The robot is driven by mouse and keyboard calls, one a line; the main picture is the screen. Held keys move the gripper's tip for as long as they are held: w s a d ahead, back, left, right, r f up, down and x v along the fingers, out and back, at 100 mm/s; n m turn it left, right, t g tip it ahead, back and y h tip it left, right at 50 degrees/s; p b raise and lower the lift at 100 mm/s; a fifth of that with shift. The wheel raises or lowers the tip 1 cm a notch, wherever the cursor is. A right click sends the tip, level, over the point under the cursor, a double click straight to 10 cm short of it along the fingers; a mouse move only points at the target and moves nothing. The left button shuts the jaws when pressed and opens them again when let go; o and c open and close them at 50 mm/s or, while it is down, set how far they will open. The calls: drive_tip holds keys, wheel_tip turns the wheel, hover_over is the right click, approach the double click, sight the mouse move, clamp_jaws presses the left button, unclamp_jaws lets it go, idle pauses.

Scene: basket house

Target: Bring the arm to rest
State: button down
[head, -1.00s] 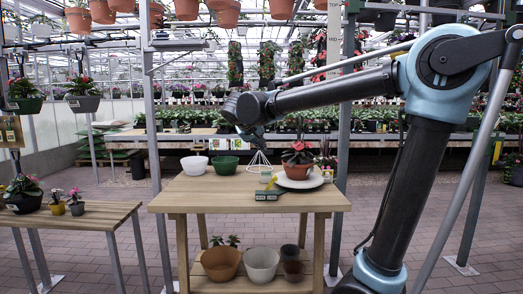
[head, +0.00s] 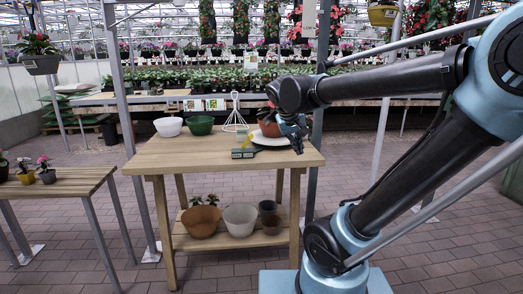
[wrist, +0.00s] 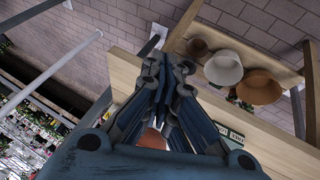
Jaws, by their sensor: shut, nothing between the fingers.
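My arm reaches in from the right side of the head view. My gripper (head: 296,146) hangs near the right end of the wooden table (head: 150,163), in front of a potted plant on a white plate (head: 261,138). In the wrist view my gripper (wrist: 168,62) is shut with nothing between its fingers. The table's edge (wrist: 125,70) passes behind the fingers. Part of a terracotta pot (wrist: 152,139) shows behind them. The gripper hides much of the plant in the head view.
A white bowl (head: 169,127), a green bowl (head: 200,125), a wire stand (head: 235,115) and a green tool (head: 245,154) are on the table. Pots including a brown one (head: 201,222) stand on its lower shelf. A side table (head: 60,183) is at left. Brick floor lies between.

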drive_tip(key=s+d+f+m+g+y, duration=0.1)
drive_tip(key=s+d+f, duration=0.2)
drive_tip(key=s+f, duration=0.5)
drive_tip(key=s+d+f+g+y, duration=0.1)
drive_tip(key=s+d+f+y, duration=0.1)
drive_tip(key=s+f, duration=0.7)
drive_tip(key=shift+s+d+f+m+g, duration=0.15)
drive_tip(key=shift+s+d+m+g, duration=0.25)
drive_tip(key=shift+d, duration=0.25)
